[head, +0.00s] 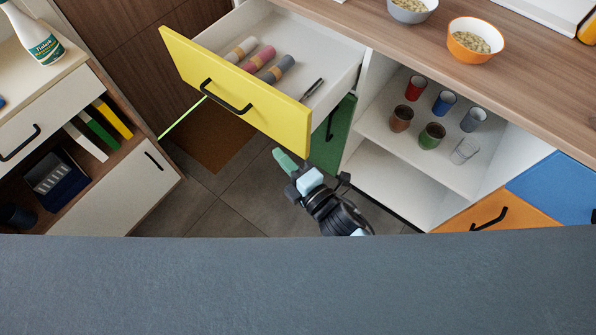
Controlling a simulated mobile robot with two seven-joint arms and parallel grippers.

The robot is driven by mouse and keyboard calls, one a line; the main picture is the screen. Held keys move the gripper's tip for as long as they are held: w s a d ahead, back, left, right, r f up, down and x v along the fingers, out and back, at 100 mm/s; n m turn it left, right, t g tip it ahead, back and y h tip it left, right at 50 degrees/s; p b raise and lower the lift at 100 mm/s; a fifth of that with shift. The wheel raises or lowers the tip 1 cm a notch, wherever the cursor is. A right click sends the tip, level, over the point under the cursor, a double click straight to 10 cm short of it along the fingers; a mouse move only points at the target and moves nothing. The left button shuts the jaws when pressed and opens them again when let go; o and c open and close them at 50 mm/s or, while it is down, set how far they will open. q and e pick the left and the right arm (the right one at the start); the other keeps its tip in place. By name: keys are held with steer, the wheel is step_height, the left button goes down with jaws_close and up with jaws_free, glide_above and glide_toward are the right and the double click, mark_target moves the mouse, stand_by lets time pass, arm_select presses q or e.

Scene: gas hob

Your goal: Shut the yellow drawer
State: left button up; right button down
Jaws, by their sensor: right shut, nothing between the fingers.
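The yellow drawer (232,92) is pulled out from under the wooden counter. It has a yellow front with a black bar handle (226,97). Inside it lie several rolled cloths (258,60) and a small dark pen-like item (312,88). My right gripper (285,160) is shut and empty, below the drawer front in the picture and apart from the handle. Its fingertips point up and to the left. My left gripper does not show.
A green door (331,135) stands beside the open shelf, close to my right gripper. Several cups (432,135) stand on the shelf. Bowls (474,40) sit on the counter (540,95). A cream cabinet (60,110) stands at the left. Tiled floor (225,205) is clear between.

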mark_target(350, 79)
steer(key=w+d, duration=0.2)
steer(key=w, duration=0.1)
steer(key=shift+w+d, duration=0.1)
steer(key=shift+w, duration=0.1)
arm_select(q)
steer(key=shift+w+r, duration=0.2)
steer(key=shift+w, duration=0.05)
arm_select(e)
steer(key=shift+d, duration=0.1)
